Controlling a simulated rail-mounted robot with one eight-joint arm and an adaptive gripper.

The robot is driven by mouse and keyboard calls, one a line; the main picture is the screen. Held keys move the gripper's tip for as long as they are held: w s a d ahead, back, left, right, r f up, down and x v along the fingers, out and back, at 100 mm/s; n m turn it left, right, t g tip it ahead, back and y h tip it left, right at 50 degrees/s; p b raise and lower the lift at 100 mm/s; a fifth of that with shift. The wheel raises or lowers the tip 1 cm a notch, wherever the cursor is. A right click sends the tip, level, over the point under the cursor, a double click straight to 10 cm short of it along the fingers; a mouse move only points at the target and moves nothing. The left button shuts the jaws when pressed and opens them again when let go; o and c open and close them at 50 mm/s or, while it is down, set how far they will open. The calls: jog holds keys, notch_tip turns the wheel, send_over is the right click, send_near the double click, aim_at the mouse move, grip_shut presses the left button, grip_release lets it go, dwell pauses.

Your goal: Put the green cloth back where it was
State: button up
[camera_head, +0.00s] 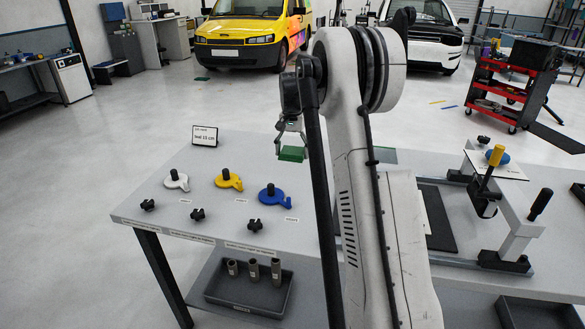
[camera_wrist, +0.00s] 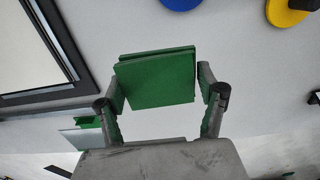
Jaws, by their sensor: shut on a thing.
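My gripper (camera_head: 290,144) is over the far part of the grey table, left of my arm link in the head view. It is shut on the green cloth (camera_head: 292,154), a flat folded square. In the wrist view the cloth (camera_wrist: 157,80) lies between the two fingers, with its broad face toward the camera. It appears held above the table top, though the exact height cannot be told. A greenish flat piece (camera_head: 384,155) shows right of my arm on the table, partly hidden by the arm.
A small sign (camera_head: 204,136) stands at the table's far left. White (camera_head: 176,181), yellow (camera_head: 228,180) and blue (camera_head: 272,195) knobbed pieces lie left of my arm. Black knobs line the front edge. A framed fixture (camera_head: 510,235) stands at right. Table space between sign and gripper is clear.

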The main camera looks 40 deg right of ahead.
send_over(308, 168)
notch_tip(308, 168, down, 7)
jog(key=shift+s+a+r+p, duration=0.1)
jog(key=shift+a+p, duration=0.05)
jog(key=shift+p, duration=0.15)
jog(key=shift+f, duration=2.05)
jog(key=shift+f, duration=0.25)
jog(key=o, duration=1.1)
jog(key=shift+r, duration=0.1)
